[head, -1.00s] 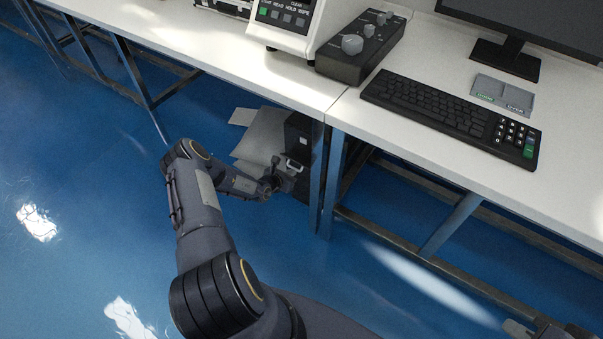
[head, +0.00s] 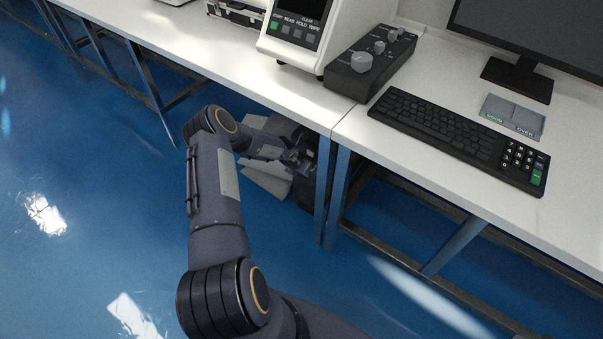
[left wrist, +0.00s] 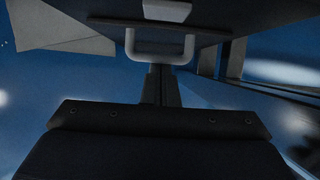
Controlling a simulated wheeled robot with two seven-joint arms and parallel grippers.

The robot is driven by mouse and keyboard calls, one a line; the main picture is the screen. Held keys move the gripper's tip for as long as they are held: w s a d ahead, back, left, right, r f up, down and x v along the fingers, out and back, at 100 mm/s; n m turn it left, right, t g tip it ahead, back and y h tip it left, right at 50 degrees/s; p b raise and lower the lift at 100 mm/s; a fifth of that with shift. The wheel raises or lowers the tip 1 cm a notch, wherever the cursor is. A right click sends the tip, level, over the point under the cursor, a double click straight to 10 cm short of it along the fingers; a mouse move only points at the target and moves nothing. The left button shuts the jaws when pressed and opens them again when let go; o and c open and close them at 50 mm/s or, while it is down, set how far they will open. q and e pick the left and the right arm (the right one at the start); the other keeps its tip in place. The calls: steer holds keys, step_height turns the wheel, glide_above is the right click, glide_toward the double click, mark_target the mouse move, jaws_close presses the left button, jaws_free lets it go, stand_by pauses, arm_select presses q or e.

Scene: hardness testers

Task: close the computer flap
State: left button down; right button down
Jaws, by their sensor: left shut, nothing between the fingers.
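The dark computer case (head: 306,190) stands on the floor under the table, mostly hidden behind my left arm. Light grey panels (head: 266,180) jut out from it to the left; I cannot tell which of them is the flap. In the left wrist view a pale U-shaped handle (left wrist: 160,58) is fixed to a dark surface (left wrist: 215,22) at the top, with a grey panel (left wrist: 62,34) at upper left. My left gripper (head: 297,158) is at the case. Its closed, empty fingers (left wrist: 160,88) are close to the handle; contact is unclear. My right gripper is not in view.
The white tabletop (head: 420,150) overhangs the case, and a blue table leg (head: 337,195) stands just right of it. A keyboard (head: 450,135), a knob box (head: 368,62) and a tester (head: 300,30) are on top. The blue floor at left is clear.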

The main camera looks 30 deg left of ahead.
arm_select(q)
steer(key=shift+w+r, duration=0.3)
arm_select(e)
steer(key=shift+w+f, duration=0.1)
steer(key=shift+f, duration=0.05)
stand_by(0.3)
